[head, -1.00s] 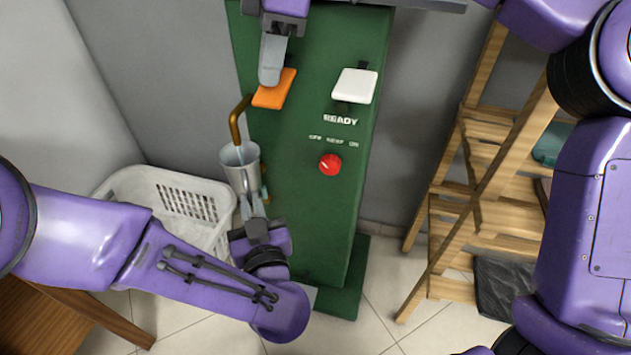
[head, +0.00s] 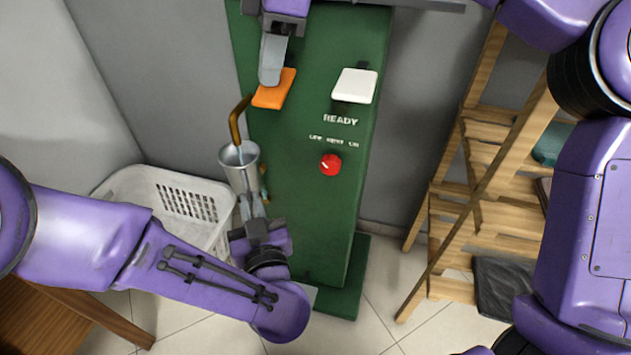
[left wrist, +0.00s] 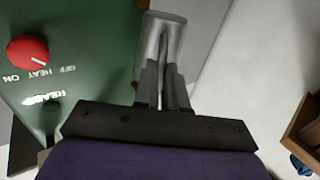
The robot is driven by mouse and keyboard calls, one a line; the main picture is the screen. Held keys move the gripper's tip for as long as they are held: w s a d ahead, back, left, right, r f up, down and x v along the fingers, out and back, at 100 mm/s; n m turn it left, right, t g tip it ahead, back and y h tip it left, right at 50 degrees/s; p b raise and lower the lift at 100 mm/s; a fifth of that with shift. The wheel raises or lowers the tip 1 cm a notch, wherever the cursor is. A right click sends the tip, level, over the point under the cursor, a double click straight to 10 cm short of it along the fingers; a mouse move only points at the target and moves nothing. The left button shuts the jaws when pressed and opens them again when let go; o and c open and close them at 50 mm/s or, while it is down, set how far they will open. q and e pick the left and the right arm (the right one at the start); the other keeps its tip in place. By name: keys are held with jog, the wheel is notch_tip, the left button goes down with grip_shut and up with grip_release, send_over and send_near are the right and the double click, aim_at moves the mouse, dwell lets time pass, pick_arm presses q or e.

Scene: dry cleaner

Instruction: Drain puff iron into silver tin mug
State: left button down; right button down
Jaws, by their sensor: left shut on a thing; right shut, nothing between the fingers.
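The silver tin mug (head: 238,178) is held upright or nearly so, in front of the left edge of the green puff iron cabinet (head: 307,205). My left gripper (head: 252,205) is shut on the mug from below; the left wrist view also shows the mug (left wrist: 163,38) between the fingers (left wrist: 163,85). A bent brass pipe (head: 235,125) ends over the mug's mouth. A pale streak, perhaps liquid, shows below its end inside the mug. My right gripper (head: 271,72) is shut and empty, its tip at the orange pad (head: 276,92), seemingly touching it.
A white pad (head: 355,86) and a red knob (head: 330,164) are on the cabinet. A white laundry basket (head: 160,198) stands behind my left arm. A wooden rack (head: 480,190) stands at right. A wooden table (head: 60,320) is at lower left.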

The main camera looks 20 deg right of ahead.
dwell(0.5)
jog(key=shift+w+d+r, duration=0.15)
jog(key=shift+d+r, duration=0.1)
jog(key=shift+r, duration=0.35)
pick_arm(q)
jog(key=shift+w+d+f, duration=0.1)
jog(key=shift+w, duration=0.05)
pick_arm(e)
notch_tip(320, 180, up, 2)
jog(key=shift+w+r, duration=0.1)
jog(key=shift+r, duration=0.1)
jog(key=shift+a+v, duration=0.2)
jog(key=shift+v, duration=0.6)
jog(key=shift+a+v, duration=0.2)
jog(key=shift+v, duration=0.55)
jog(key=shift+r, duration=0.1)
